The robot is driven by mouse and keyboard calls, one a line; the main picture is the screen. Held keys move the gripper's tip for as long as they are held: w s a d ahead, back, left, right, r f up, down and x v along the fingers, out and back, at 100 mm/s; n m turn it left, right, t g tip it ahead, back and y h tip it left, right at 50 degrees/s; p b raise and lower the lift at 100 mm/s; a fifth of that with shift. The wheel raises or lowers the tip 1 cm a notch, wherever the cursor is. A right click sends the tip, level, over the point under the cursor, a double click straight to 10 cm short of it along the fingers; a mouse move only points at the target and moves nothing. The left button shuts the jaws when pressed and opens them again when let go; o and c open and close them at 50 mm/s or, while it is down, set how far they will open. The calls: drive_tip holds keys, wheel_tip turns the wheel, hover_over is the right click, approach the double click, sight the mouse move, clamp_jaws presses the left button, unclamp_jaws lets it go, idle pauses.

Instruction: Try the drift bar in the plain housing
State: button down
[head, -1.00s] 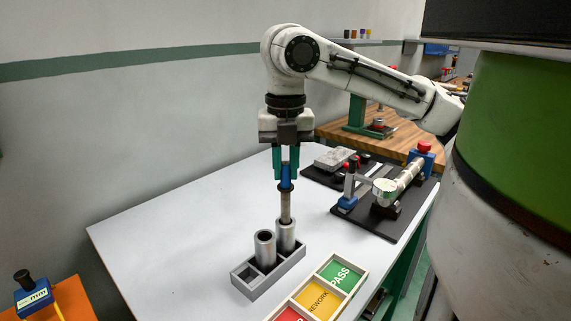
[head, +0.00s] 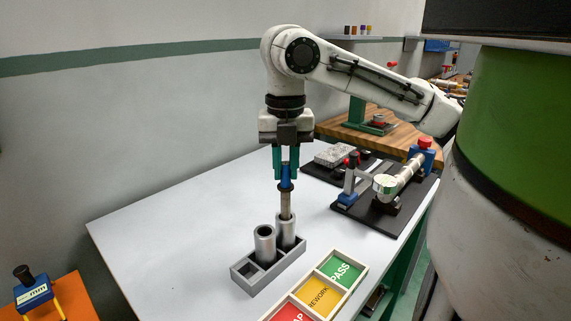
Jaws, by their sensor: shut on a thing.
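My gripper (head: 286,176) is shut on the blue handle of the drift bar (head: 286,203), which hangs upright. The bar's steel shaft runs down into the top of the rear metal housing (head: 286,231); its lower end is hidden inside. A second housing (head: 264,246), a similar grey tube with an open dark bore, stands just left and in front. Both stand in a grey rack (head: 272,279) with square pockets. I cannot tell from the surfaces which housing is the plain one.
A tray (head: 331,283) with green PASS, yellow REWORK and red compartments lies right of the rack. Dark fixture boards with vises (head: 385,200) stand at the back right. An orange surface with a blue tool (head: 33,289) is at lower left. The white table's left side is clear.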

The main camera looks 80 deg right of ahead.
drive_tip(key=shift+f+b, duration=0.3)
drive_tip(key=shift+f, duration=0.35)
idle(0.7)
drive_tip(key=c, duration=1.3)
unclamp_jaws()
